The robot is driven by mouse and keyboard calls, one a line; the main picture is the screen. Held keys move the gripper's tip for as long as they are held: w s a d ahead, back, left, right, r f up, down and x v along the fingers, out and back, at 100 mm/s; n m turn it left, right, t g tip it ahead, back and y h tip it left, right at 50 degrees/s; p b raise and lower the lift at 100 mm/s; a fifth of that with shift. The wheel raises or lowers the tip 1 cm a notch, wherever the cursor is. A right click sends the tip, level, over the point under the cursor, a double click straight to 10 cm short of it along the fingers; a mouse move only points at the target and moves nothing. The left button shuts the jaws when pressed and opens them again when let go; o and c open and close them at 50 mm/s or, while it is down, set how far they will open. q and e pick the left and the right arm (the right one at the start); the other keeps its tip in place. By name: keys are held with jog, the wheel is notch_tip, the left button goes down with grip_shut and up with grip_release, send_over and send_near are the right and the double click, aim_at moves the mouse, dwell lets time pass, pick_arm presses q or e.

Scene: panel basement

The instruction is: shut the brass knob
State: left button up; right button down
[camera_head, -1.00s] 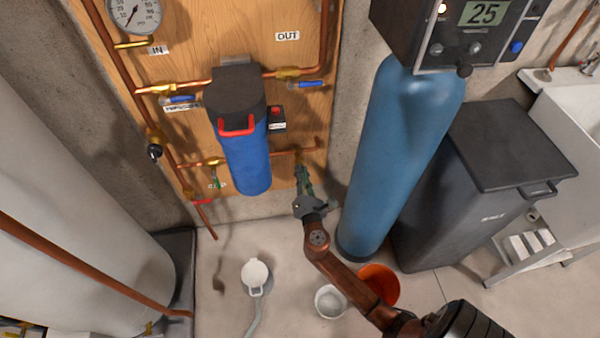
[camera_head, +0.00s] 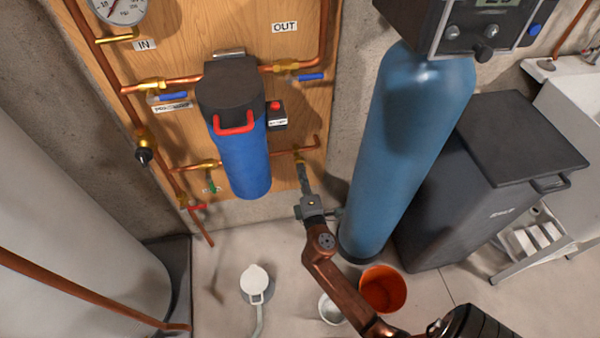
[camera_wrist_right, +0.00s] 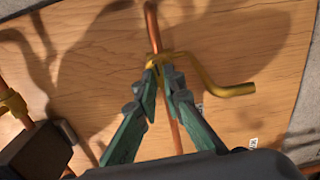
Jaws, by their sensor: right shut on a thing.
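The brass knob (camera_wrist_right: 152,65) sits on a small brass valve (camera_head: 298,155) on the lower copper pipe of the wooden board. In the right wrist view its bent brass spout (camera_wrist_right: 225,90) points right. My right gripper (camera_head: 302,167) reaches up from below to this valve. In the right wrist view its green fingers (camera_wrist_right: 163,80) come together at the knob and are shut on it, hiding part of it. The knob's exact angle is hard to tell. My left gripper is not in view.
A blue filter housing (camera_head: 240,160) hangs left of the valve. A tall blue tank (camera_head: 408,140) stands close on the right, beside my wrist. An orange bucket (camera_head: 383,289) and a white bucket (camera_head: 330,309) stand below my arm.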

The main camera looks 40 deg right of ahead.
jog(key=shift+s+d+f+m, duration=0.1)
jog(key=shift+d+m, duration=0.05)
jog(key=shift+m, duration=0.25)
jog(key=c, duration=2)
grip_release()
jog(key=shift+c, duration=0.2)
jog(key=v, duration=0.7)
jog(key=shift+s+a, duration=0.2)
jog(key=shift+a, duration=0.05)
